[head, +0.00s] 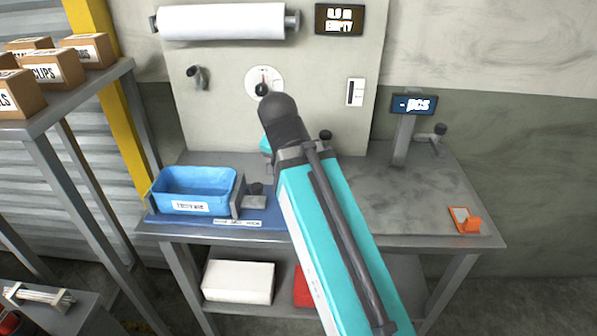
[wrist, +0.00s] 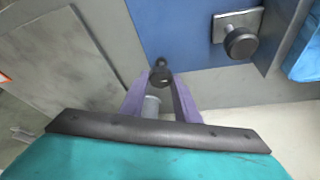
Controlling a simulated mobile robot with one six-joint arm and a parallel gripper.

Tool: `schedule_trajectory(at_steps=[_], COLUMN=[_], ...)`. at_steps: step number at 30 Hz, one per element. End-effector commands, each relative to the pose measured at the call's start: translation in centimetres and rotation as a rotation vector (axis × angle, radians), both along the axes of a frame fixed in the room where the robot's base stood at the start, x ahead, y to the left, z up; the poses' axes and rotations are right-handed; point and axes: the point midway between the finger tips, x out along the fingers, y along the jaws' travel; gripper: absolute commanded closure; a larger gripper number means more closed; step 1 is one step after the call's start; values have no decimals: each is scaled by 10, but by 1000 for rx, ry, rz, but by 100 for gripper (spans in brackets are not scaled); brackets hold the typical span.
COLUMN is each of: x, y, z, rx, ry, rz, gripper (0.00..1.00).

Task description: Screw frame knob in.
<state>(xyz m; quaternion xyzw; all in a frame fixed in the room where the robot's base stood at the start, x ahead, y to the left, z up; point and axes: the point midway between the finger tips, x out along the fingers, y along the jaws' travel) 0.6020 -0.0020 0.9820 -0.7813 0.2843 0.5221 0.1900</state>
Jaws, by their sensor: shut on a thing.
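In the wrist view a small dark knob (wrist: 160,75) with a short stem sits between the tips of my gripper's purple fingers (wrist: 161,84). My gripper is shut on this knob, above the edge of a blue board (wrist: 190,28). Whether its stem is in a hole cannot be told. A second dark knob (wrist: 240,42) sits on a metal plate (wrist: 222,22) nearby; it also shows in the head view (head: 256,188), right of a blue bin. My arm hides the gripper and the held knob in the head view.
The blue bin (head: 193,189) stands on the blue board (head: 158,222) at the bench's left. A post with a display (head: 413,104) and an orange item (head: 466,220) stand on the right. A back panel (head: 225,60) with a white roll (head: 222,21) rises behind. The bench's right middle is clear.

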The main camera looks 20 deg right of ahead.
Motion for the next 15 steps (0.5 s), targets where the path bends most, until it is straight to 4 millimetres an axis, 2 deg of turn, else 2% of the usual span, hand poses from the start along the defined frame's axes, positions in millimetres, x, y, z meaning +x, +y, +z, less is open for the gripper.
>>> schedule_trajectory(at_steps=[15], x=[3], y=[1], z=[2], rx=[0], ry=[-8], rz=[-81], gripper=[94])
